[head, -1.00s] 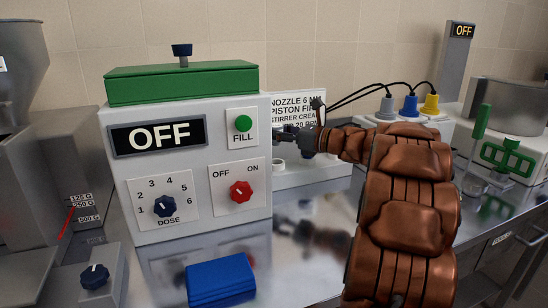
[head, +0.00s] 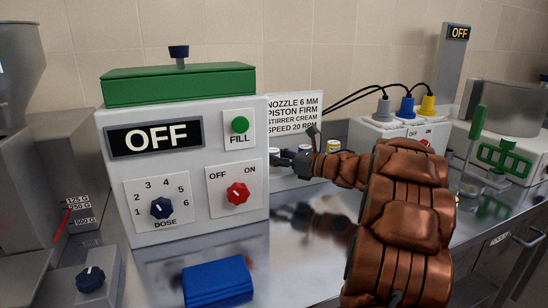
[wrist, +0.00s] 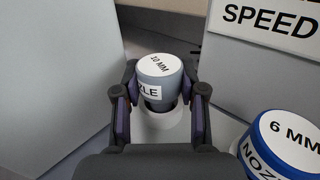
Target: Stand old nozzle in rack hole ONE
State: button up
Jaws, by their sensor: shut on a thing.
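In the wrist view the grey 10 MM nozzle (wrist: 160,77) stands upright between the fingers of my gripper (wrist: 160,98), which is shut on it. A white ring (wrist: 163,125) shows around or just under its lower end; I cannot tell whether the nozzle is seated in it. The blue 6 MM nozzle (wrist: 284,145) stands at the lower right, apart from the gripper. In the head view my gripper (head: 284,158) reaches left over the white rack (head: 287,182), beside the machine. The held nozzle is mostly hidden there. No hole number is readable.
The white machine (head: 190,160) with a green lid stands just left of the gripper, its display reading OFF. A sign (head: 296,112) stands behind the rack. A blue block (head: 217,282) lies on the steel bench in front. A box with coloured plugs (head: 390,128) stands at right.

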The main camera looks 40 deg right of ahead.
jog(key=shift+f+b, duration=0.25)
jog(key=shift+b, duration=0.15)
jog(key=o, duration=1.1)
jog(key=shift+o, duration=0.2)
jog(key=shift+r, duration=0.15)
jog(key=shift+r+p, duration=0.4)
jog(key=shift+p, duration=0.55)
jog(key=v, duration=0.4)
jog(key=b+v, duration=0.1)
jog(key=v, duration=0.7)
jog(key=shift+f+b, duration=0.25)
jog(key=shift+b, duration=0.05)
